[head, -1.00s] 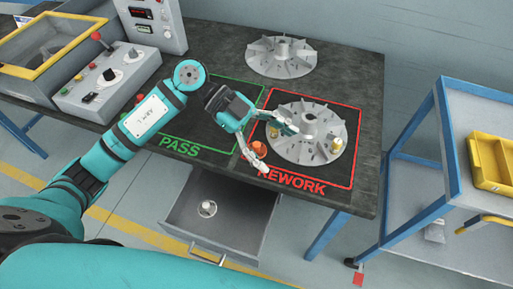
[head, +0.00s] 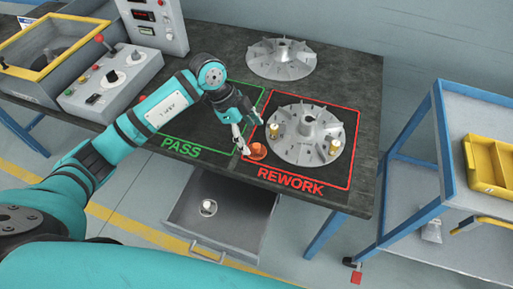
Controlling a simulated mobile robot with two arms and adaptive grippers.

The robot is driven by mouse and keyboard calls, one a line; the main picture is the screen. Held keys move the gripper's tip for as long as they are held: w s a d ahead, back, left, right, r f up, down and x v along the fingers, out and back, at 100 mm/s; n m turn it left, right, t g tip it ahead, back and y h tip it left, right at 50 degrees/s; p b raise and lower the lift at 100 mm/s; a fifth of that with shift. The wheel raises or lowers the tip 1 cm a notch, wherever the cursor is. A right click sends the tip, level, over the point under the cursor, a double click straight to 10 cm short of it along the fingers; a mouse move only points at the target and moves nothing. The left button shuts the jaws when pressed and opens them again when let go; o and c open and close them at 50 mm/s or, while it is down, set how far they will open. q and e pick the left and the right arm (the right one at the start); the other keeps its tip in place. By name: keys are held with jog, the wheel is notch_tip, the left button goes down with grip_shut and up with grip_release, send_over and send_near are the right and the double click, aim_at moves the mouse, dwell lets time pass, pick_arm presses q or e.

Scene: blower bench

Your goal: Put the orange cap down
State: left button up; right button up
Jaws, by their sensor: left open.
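The orange cap (head: 258,151) sits on the bench at the left edge of the red REWORK outline, beside a grey finned impeller. My left gripper (head: 251,136) is open, its fingertips just behind and to the left of the cap. I cannot tell whether a fingertip touches the cap. The impeller (head: 306,134) lies inside the REWORK square, with brass-coloured pieces (head: 274,130) on its rim. My right gripper is not in view.
A second impeller (head: 281,60) lies at the back of the bench (head: 350,75). A green PASS square (head: 195,135) is left of REWORK. An open drawer (head: 235,222) holds a small white part. A control box (head: 112,82) stands left; a blue cart (head: 440,150) stands right.

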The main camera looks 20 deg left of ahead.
aim_at(256, 145)
pick_arm(q)
jog(key=shift+a+p+x, duration=0.1)
jog(key=shift+p+x, duration=0.2)
jog(key=shift+x, duration=1.25)
jog(key=shift+a+p+x, duration=0.15)
jog(key=shift+p+x, duration=0.1)
jog(key=shift+x, duration=1.25)
jog(key=shift+f, duration=0.1)
jog(key=shift+c, duration=0.4)
jog(key=c, duration=1)
